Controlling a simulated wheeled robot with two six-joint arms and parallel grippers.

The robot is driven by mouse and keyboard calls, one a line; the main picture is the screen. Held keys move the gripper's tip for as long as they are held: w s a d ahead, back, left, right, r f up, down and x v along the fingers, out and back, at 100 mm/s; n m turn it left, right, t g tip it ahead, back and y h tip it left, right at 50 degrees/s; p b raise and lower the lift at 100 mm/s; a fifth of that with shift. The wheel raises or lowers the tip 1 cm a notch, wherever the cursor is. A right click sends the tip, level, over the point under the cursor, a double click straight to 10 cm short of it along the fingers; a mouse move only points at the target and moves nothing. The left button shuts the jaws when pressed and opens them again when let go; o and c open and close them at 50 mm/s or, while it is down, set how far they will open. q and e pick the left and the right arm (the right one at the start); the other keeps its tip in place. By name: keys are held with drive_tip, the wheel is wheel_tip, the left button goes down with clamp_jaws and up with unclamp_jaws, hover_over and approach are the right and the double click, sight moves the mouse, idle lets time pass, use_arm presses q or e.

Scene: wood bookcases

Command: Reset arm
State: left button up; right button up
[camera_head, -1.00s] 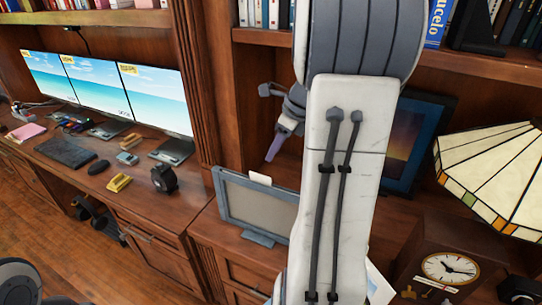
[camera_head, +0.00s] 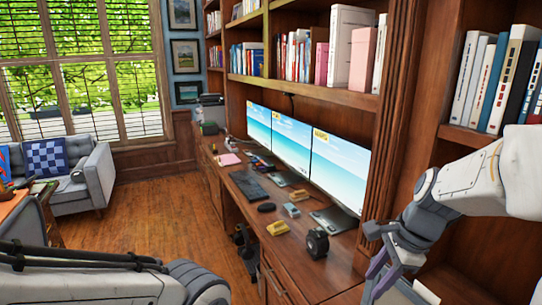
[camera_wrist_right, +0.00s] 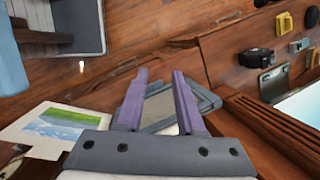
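My right arm comes in from the right edge of the head view, bent at the wrist, in front of the bookcase. Its gripper (camera_head: 374,280) hangs low near the desk's right end, and its purple fingers point down. In the right wrist view the two fingers (camera_wrist_right: 159,74) are apart with nothing held between them. A grey framed panel (camera_wrist_right: 158,108) shows behind and between them, apparently lower down. My left arm (camera_head: 90,262) crosses the bottom left of the head view. Its gripper is out of view.
The wooden desk (camera_head: 290,262) holds three monitors (camera_head: 283,138), a keyboard (camera_head: 246,185), a yellow object (camera_head: 277,228) and a black round device (camera_head: 317,243). Bookshelves rise behind. A grey sofa (camera_head: 88,178) stands at the left. The wood floor (camera_head: 170,215) between is open.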

drive_tip(key=s+a+f+n+g, duration=0.1)
drive_tip(key=s+a+f+n, duration=0.1)
drive_tip(key=s+a+n, duration=0.7)
drive_tip(key=s+a+f+n+g+h, duration=0.1)
drive_tip(key=s+a+n, duration=0.8)
drive_tip(key=n, duration=0.8)
drive_tip(key=shift+a+f, duration=0.2)
drive_tip(key=shift+f, duration=0.15)
